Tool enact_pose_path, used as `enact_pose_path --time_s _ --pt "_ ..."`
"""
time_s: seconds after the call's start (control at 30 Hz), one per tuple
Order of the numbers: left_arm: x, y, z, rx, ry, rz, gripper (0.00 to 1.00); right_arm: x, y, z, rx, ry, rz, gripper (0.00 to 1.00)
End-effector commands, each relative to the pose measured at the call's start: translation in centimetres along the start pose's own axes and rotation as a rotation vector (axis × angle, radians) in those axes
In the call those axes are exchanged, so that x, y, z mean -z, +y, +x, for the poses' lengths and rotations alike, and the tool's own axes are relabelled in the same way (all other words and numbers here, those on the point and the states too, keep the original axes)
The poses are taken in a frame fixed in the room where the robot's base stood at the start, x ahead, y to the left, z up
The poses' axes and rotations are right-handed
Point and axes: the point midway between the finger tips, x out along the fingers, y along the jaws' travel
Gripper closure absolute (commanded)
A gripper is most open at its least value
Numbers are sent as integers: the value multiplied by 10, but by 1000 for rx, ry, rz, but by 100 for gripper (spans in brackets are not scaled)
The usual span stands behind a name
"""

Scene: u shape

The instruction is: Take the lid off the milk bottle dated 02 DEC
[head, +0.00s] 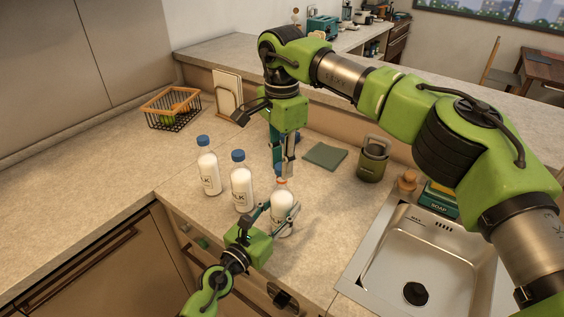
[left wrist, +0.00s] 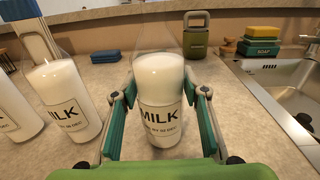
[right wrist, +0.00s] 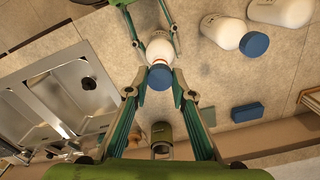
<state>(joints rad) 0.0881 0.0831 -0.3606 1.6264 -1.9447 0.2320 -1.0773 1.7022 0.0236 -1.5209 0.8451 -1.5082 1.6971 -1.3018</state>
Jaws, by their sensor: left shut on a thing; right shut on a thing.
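A milk bottle (head: 281,217) with white milk stands upright near the counter's front edge. My left gripper (head: 270,218) is shut on its body from both sides. In the left wrist view its MILK label (left wrist: 160,118) faces me; the small date line is too blurred to read surely. My right gripper (head: 284,168) points down from above, shut on the bottle's blue lid (right wrist: 160,78). A reddish ring shows at the bottle's neck under the lid; I cannot tell whether there is a gap. Two other blue-lidded milk bottles (head: 208,168) (head: 241,185) stand to the left, apart.
A blue sponge (right wrist: 247,112), a green cloth (head: 325,156) and a dark green canister (head: 373,160) lie or stand behind. The sink (head: 420,250) with a soap box (head: 440,200) is at the right. A wire basket (head: 172,108) stands at the back left. The left counter is clear.

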Motion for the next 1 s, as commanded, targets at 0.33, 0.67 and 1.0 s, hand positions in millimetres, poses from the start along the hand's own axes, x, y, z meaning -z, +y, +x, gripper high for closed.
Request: enact_pose_path --time_s 0.33,0.67,1.0 --pt "0 1 0 -1 0 1 100 0 0 -31 1 0 1 100" --pt "0 1 0 -1 0 1 51 0 0 -40 0 0 0 100" --pt "0 0 0 0 0 0 40 0 0 -40 0 0 0 100"
